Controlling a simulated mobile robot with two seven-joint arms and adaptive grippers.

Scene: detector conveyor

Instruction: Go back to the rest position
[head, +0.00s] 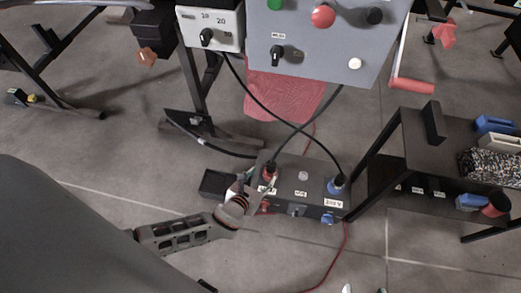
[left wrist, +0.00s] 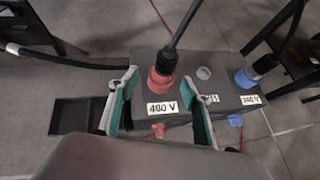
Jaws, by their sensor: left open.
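My left gripper (head: 254,188) reaches in from the left to the dark power box (head: 304,176) on the floor. In the left wrist view, my left gripper (left wrist: 161,92) is open, its two green-lined fingers apart on either side of the red plug (left wrist: 161,80) above the 480 V label. I cannot tell whether either finger touches the plug. The red plug also shows in the head view (head: 270,170), partly behind the gripper. A blue plug (head: 336,185) sits at the box's right end. Two small pale tips at the head view's bottom edge may be my right gripper; its jaws cannot be made out.
A grey control panel (head: 325,50) with buttons and knobs stands above the box. Black cables hang between it and the plugs. A black shelf (head: 418,150) with bins stands at right. A small black tray (head: 216,184) lies left of the box. Floor at lower right is mostly clear.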

